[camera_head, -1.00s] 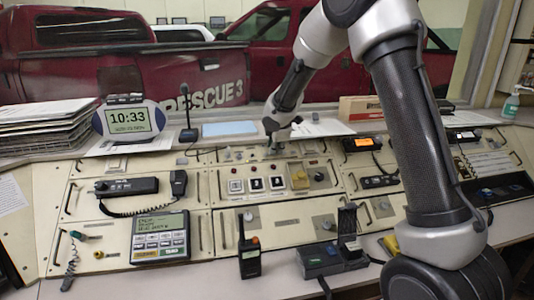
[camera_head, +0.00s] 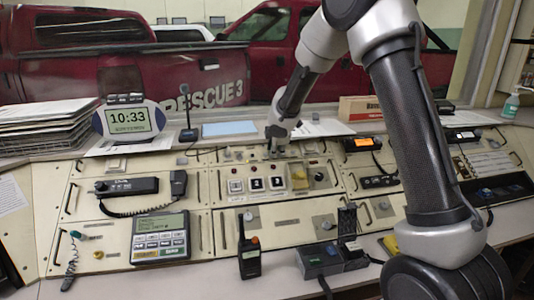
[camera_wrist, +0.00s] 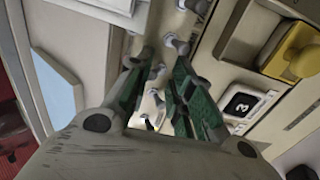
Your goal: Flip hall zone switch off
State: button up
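A row of small metal toggle switches shows in the wrist view, with one toggle (camera_wrist: 178,43) just beyond my fingertips and another toggle (camera_wrist: 158,70) between the fingers. Labels are too small or hidden to tell which is the hall zone switch. My gripper (camera_wrist: 162,62) has green fingers that stand apart, with a gap around the nearer toggles; I cannot tell whether either finger touches one. In the head view my gripper (camera_head: 277,152) reaches down to the upper strip of the console (camera_head: 285,222), and it hides part of the switch row there.
The yellow knob also shows close by in the wrist view (camera_wrist: 300,55). A desk microphone (camera_head: 188,134), a clock (camera_head: 128,119) and a brown box (camera_head: 360,108) stand behind.

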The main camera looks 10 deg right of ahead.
jog(key=shift+s+d+f, duration=0.1)
jog(key=shift+s+f, duration=0.7)
jog(key=shift+s, duration=0.2)
jog(key=shift+r, duration=0.15)
jog(key=shift+r, duration=0.25)
jog(key=v, duration=0.5)
jog(key=shift+s+r, duration=0.15)
jog(key=shift+r, duration=0.05)
